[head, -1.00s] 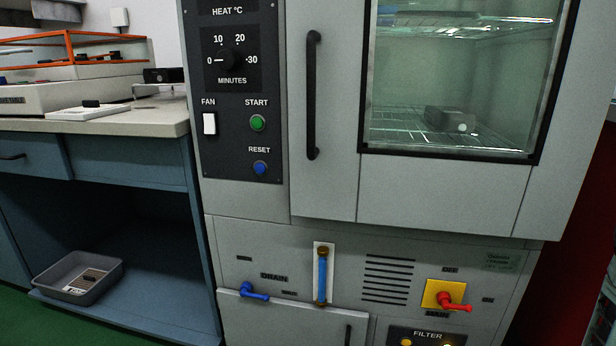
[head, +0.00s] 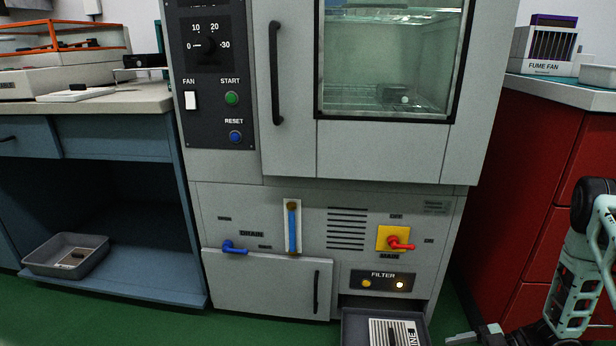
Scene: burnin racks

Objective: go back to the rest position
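My arm (head: 590,260) shows at the right edge of the head view, in front of the red cabinet. What looks like the end of my gripper (head: 474,337) shows at the bottom edge, right of the low grey tray, and is mostly cut off. I cannot tell whether its fingers are apart or whether it holds anything. The grey oven cabinet (head: 370,160) stands in the middle with its glass door shut. A dark block (head: 393,94) sits on the rack inside.
A low grey tray (head: 352,322) with a striped label juts out below the filter panel (head: 382,281). A grey bin (head: 38,262) sits on the blue bench's lower shelf at left. A red cabinet (head: 520,190) with a fume fan box (head: 545,45) stands at right. Green floor shows between.

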